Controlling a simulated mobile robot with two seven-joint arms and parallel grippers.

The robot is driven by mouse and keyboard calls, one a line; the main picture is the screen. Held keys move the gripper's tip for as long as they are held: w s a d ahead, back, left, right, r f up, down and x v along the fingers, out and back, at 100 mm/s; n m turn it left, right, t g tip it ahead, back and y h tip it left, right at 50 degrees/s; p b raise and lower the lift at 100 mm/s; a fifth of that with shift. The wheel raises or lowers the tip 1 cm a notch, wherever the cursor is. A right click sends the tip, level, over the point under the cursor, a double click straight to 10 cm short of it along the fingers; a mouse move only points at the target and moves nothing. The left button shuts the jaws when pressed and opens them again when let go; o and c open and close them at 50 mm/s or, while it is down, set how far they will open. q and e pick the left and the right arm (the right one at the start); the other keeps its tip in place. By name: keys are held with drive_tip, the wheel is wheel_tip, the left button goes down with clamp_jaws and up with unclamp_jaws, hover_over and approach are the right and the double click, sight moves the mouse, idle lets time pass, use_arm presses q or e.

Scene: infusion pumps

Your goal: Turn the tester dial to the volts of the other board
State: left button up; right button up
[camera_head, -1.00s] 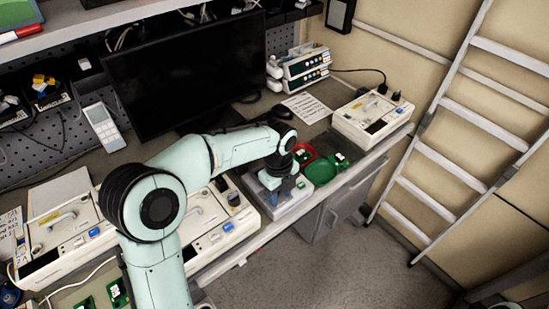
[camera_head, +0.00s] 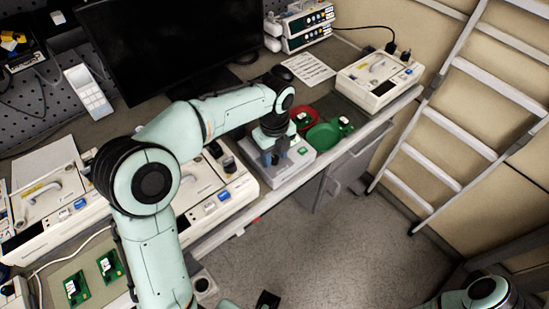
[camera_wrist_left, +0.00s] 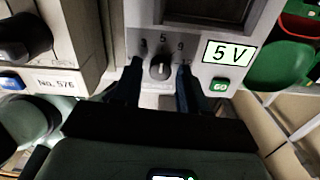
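The grey tester (camera_head: 295,166) stands near the bench's front edge. In the left wrist view its dial (camera_wrist_left: 160,67) is a dark knob with a pale pointer mark, facing up near the 5. Numbers 3, 5, 9 and 12 arc around it. A "5 V" label (camera_wrist_left: 229,53) and a green GO button (camera_wrist_left: 219,85) are to its right. My left gripper (camera_wrist_left: 157,88) is open, a finger on each side of the dial; contact is unclear. It also shows over the tester in the head view (camera_head: 273,157). Green boards lie at the red dish (camera_head: 305,136) and green dish (camera_head: 322,137).
A white pump unit (camera_head: 377,82) stands right of the dishes. More white units, one on the left (camera_head: 45,190), flank my left arm. Two green boards (camera_head: 75,288) lie at lower left. A monitor (camera_head: 165,50) stands behind. Part of my right arm shows at bottom right.

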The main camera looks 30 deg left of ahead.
use_arm(q)
drive_tip(key=c, duration=0.5)
drive_tip(key=shift+w+r, duration=0.1)
clamp_jaws()
drive_tip(key=shift+r+n+p, duration=0.15)
drive_tip(key=shift+n+p, duration=0.3)
drive_tip(key=shift+n, duration=0.75)
drive_tip(key=n, duration=0.4)
drive_tip(key=shift+a+n, duration=0.1)
drive_tip(key=shift+n, duration=0.2)
drive_tip(key=o, duration=0.6)
unclamp_jaws()
